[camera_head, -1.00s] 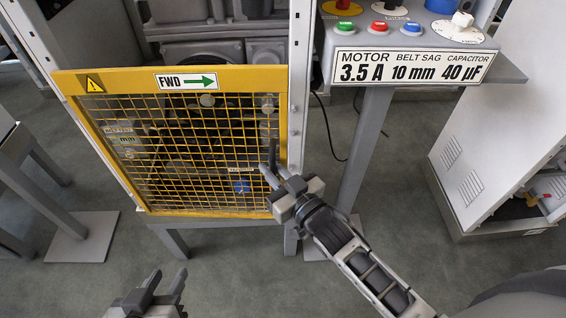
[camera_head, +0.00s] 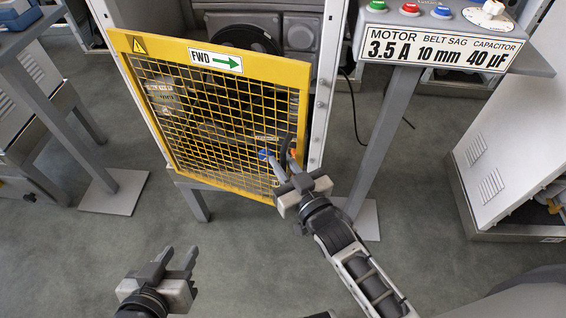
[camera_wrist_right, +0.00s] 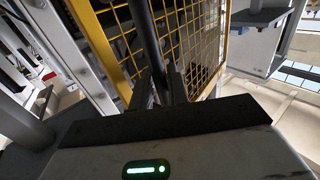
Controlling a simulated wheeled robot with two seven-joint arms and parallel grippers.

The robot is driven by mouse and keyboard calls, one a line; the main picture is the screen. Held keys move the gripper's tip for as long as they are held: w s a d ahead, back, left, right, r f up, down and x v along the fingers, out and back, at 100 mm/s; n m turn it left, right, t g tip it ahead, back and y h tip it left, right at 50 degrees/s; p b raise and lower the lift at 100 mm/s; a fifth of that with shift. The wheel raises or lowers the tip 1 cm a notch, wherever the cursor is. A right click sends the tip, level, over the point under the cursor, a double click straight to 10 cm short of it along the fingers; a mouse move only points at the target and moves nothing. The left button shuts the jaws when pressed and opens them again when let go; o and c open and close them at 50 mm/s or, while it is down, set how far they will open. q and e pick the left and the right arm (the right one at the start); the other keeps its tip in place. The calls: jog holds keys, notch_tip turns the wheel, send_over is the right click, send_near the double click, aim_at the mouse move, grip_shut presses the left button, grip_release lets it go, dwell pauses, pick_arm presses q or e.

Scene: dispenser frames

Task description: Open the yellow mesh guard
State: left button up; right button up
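The yellow mesh guard (camera_head: 215,60) hangs on the front of the machine, with a warning triangle and an FWD arrow label on its top bar. Its right edge stands out from the upright post, so it is partly swung out. A dark vertical handle (camera_head: 284,148) is at its right side. My right gripper (camera_head: 284,163) is around this handle and appears shut on it. In the right wrist view the dark bar (camera_wrist_right: 147,35) runs up from between the fingers, beside the yellow frame (camera_wrist_right: 97,45). My left gripper (camera_head: 177,258) is open and empty, low and left, away from the guard.
The control panel (camera_head: 436,48) with buttons and a motor label stands right of the guard on a grey leg (camera_head: 385,140). A white cabinet (camera_head: 505,150) is at far right. A grey stand (camera_head: 60,105) is at left. Floor in front is clear.

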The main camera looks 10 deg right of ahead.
jog(key=v, duration=1.6)
